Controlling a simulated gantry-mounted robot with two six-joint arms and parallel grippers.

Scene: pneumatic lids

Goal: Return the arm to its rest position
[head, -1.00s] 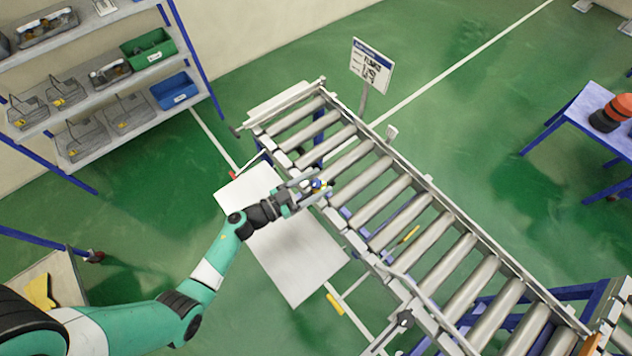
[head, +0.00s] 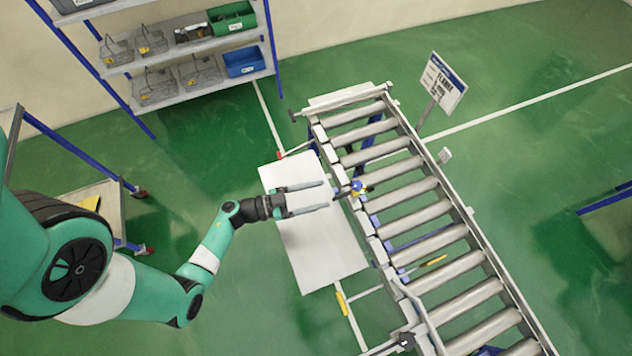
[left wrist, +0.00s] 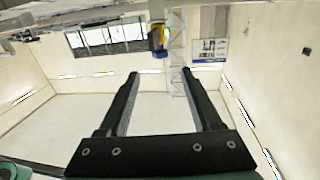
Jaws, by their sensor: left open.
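My left arm comes in from the left in the head view. Its gripper (head: 326,195) is open and empty, with its two fingers apart above the white panel beside the conveyor. The fingers also show apart in the left wrist view (left wrist: 161,75), with nothing between them. A small blue and yellow part (head: 358,188) sits at the conveyor's near side rail, just beyond the fingertips. In the left wrist view a blue and yellow part (left wrist: 158,40) shows ahead of the fingers. My right gripper is not in view.
The roller conveyor (head: 405,215) runs from the top middle to the lower right. A white panel (head: 320,250) lies beside it. A shelf with wire baskets, a green bin (head: 232,18) and a blue bin (head: 244,62) stands at the back left. A sign (head: 443,84) stands behind the conveyor.

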